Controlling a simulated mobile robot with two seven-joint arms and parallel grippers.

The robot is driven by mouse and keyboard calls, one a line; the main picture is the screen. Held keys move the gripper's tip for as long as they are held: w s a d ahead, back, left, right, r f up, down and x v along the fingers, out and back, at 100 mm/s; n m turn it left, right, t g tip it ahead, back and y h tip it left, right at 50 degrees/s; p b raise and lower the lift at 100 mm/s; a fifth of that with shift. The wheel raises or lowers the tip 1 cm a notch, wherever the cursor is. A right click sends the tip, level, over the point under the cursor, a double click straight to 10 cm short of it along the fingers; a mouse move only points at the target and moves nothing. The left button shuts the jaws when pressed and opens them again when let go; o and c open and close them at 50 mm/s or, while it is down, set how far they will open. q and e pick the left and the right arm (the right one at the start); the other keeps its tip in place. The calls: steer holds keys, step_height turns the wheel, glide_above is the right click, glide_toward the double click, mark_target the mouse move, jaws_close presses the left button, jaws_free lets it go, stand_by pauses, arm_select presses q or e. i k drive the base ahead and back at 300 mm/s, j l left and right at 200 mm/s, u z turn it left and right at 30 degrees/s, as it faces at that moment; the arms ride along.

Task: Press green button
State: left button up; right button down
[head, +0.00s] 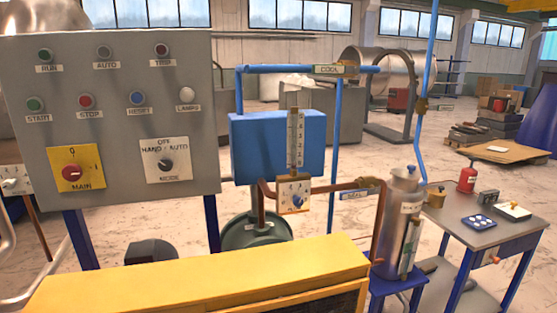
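A grey control panel (130,130) fills the left of the head view. A green button (36,104) labelled START sits at its left in the lower button row. A red button (86,101) labelled STOP and a blue button (137,98) labelled RESET are to its right. Above START is another green round element (44,55) labelled RUN; I cannot tell if it is a lamp or a button. Nothing covers the START button. Neither of my grippers shows in the head view.
The panel also carries a red MAIN switch (73,172) on yellow and a MODE knob (166,164). A yellow-topped box (200,283) stands in front, below the panel. Blue piping, a metal cylinder (400,225) and a small table (470,232) are at right.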

mark_target(32, 104)
steer(key=u, duration=1.5)
